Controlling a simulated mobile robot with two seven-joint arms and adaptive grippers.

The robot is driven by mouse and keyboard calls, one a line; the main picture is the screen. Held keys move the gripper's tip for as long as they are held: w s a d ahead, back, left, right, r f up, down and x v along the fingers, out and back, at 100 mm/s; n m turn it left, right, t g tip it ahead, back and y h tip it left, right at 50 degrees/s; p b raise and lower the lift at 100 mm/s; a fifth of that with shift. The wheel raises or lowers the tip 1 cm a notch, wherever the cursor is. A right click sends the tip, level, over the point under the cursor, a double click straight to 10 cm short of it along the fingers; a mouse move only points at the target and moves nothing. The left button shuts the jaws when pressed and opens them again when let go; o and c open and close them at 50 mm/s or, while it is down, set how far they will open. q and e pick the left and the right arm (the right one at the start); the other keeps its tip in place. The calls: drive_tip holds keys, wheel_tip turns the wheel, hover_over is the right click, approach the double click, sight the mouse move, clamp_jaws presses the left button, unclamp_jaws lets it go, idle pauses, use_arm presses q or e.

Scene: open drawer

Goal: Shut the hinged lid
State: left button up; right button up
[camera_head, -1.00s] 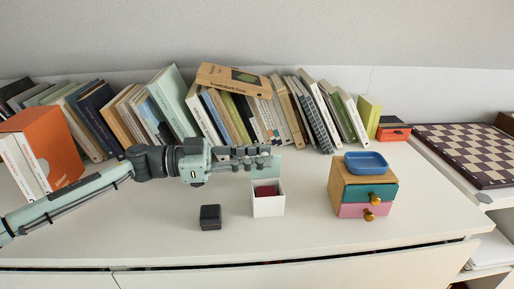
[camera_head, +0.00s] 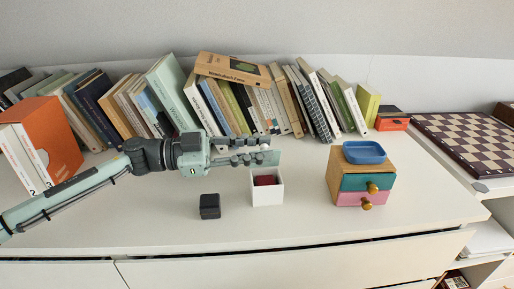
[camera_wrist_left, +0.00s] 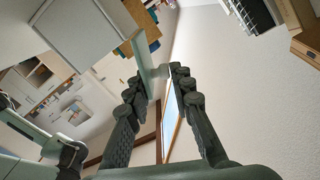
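A small white box (camera_head: 268,195) stands open on the white dresser top, with a dark red item (camera_head: 265,180) inside. Its pale green lid (camera_head: 272,158) stands raised at the box's back edge. My left gripper (camera_head: 268,151) reaches in from the left at the raised lid, above the box. In the left wrist view the box (camera_wrist_left: 82,28) is at the upper left and the lid (camera_wrist_left: 147,66) shows edge-on by the parted fingertips (camera_wrist_left: 159,78). The gripper looks open; whether a finger touches the lid is unclear. My right gripper is out of view.
A dark cube (camera_head: 209,206) sits left of the box. A small drawer unit (camera_head: 335,178) with a blue tray (camera_head: 364,152) on top stands to the right. A row of books (camera_head: 215,105) lines the wall behind. The dresser top's front is clear.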

use_arm(q)
drive_tip(key=shift+o, duration=1.3)
drive_tip(key=shift+a, duration=0.1)
drive_tip(key=a, duration=1.2)
drive_tip(key=shift+s, duration=0.15)
drive_tip(key=shift+d, duration=0.1)
